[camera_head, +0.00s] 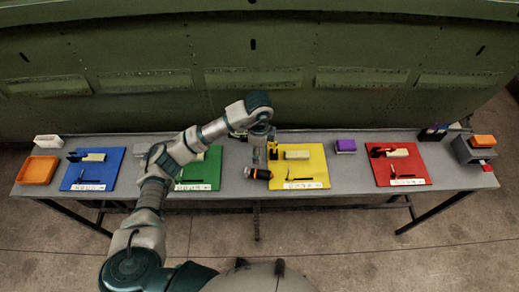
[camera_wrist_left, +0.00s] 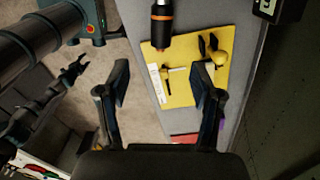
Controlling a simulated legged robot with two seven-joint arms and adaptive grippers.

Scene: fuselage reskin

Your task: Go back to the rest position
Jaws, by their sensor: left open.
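My left arm reaches from the lower left of the head view over the grey table, and its left gripper (camera_head: 238,133) is partly hidden by the wrist, above the table between the green and yellow mats. In the left wrist view the left gripper (camera_wrist_left: 163,88) has its fingers wide apart with nothing held between them. The yellow mat (camera_wrist_left: 183,92) shows beyond the fingers. A dark claw-like gripper (camera_wrist_left: 70,74), seemingly my right one, is at the left of that view; its jaw opening is too small to judge.
The table (camera_head: 345,177) carries blue (camera_head: 75,178), green (camera_head: 207,180), yellow (camera_head: 315,170) and red (camera_head: 412,168) mats with tools. A black cylinder with an orange ring (camera_head: 260,173) lies by the yellow mat. Orange tray (camera_head: 37,170) is far left. A green fuselage panel (camera_head: 300,50) rises behind.

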